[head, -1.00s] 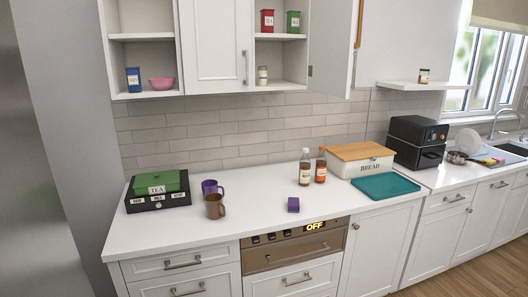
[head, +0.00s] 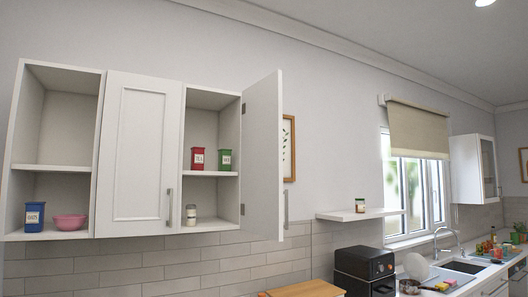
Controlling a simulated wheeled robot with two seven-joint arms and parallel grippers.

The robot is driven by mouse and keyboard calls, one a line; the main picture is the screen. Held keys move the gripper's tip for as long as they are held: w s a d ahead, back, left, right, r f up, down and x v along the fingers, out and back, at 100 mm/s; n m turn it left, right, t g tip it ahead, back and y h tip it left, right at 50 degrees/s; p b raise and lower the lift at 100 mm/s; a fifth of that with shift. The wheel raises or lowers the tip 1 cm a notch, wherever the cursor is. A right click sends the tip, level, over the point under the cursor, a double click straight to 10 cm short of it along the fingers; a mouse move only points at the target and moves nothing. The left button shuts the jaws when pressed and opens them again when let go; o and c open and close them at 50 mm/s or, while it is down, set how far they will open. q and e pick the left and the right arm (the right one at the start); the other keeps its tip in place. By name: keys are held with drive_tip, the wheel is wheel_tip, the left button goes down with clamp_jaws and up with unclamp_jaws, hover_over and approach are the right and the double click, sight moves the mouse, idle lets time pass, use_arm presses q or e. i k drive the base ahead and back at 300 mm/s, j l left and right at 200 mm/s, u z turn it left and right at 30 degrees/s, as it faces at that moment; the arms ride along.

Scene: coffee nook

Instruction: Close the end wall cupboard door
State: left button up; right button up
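The wall cupboard has a white end door (head: 262,155) at its right end. That door stands wide open, swung out toward me, with a bar handle (head: 286,210) low near its free edge. Behind it the open right compartment (head: 212,128) shows a red tin (head: 197,159) and a green tin (head: 225,159) on its shelf and a small jar (head: 191,214) at the bottom. The middle door (head: 138,155) is shut. Neither of my grippers is in view.
The left compartment is open, holding a blue tin (head: 35,215) and a pink bowl (head: 70,222). A wall shelf (head: 360,214) with a jar (head: 360,205) is right of the open door. A black appliance (head: 364,270) stands below. A picture frame (head: 288,148) hangs behind the door.

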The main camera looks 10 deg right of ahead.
sight(262, 207)
drive_tip(key=i+l+u, duration=0.2)
drive_tip(key=i+l, duration=0.15)
drive_tip(key=l, duration=0.3)
drive_tip(key=i+l+u, duration=0.1)
drive_tip(key=l, duration=0.25)
drive_tip(key=i+l+u, duration=0.1)
drive_tip(key=l, duration=0.3)
drive_tip(key=i+l+u, duration=0.1)
drive_tip(key=l, duration=0.25)
drive_tip(key=i+l+u, duration=0.1)
drive_tip(key=i+l, duration=0.15)
drive_tip(key=l, duration=0.15)
drive_tip(key=i+l+u, duration=0.1)
drive_tip(key=l, duration=0.3)
drive_tip(key=k+l+u, duration=0.1)
drive_tip(key=k+l, duration=0.15)
drive_tip(key=l, duration=0.2)
drive_tip(key=k+l+u, duration=0.15)
drive_tip(key=l, duration=0.25)
drive_tip(key=k+l+u, duration=0.1)
drive_tip(key=k+l, duration=0.3)
drive_tip(key=i+l+u, duration=0.1)
drive_tip(key=l, duration=0.25)
